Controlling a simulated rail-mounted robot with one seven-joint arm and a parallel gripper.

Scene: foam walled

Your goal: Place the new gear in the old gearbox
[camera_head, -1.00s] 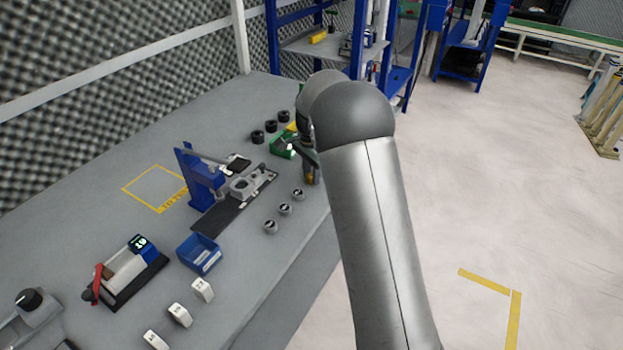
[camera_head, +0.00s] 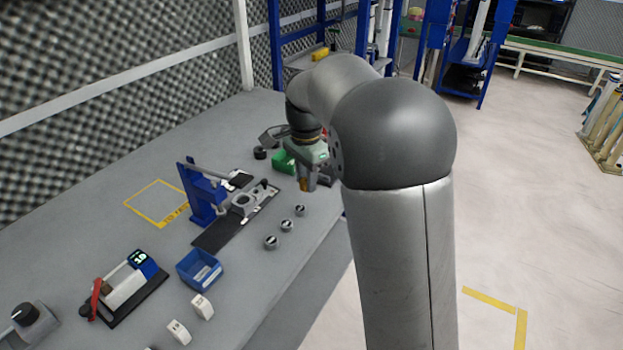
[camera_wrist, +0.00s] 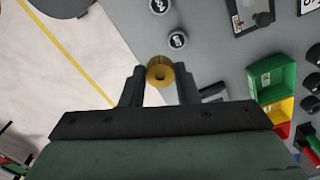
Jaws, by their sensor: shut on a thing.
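My gripper (camera_wrist: 160,80) is shut on a small brass-coloured gear (camera_wrist: 160,72), which sits between the two fingertips with its dark bore showing. In the head view my gripper (camera_head: 305,184) hangs above the right edge of the grey bench, right of the gearbox. The grey open gearbox housing (camera_head: 244,204) lies on a black mat (camera_head: 213,236) on the bench. The gear is apart from the gearbox. Fine detail inside the housing is too small to tell.
A blue press (camera_head: 203,192) stands just left of the gearbox. Several round grey parts (camera_head: 271,242) lie in front of it. A blue bin (camera_head: 200,268) is nearer, and a green bin (camera_head: 283,161) is behind. A yellow-outlined square (camera_head: 155,203) is empty.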

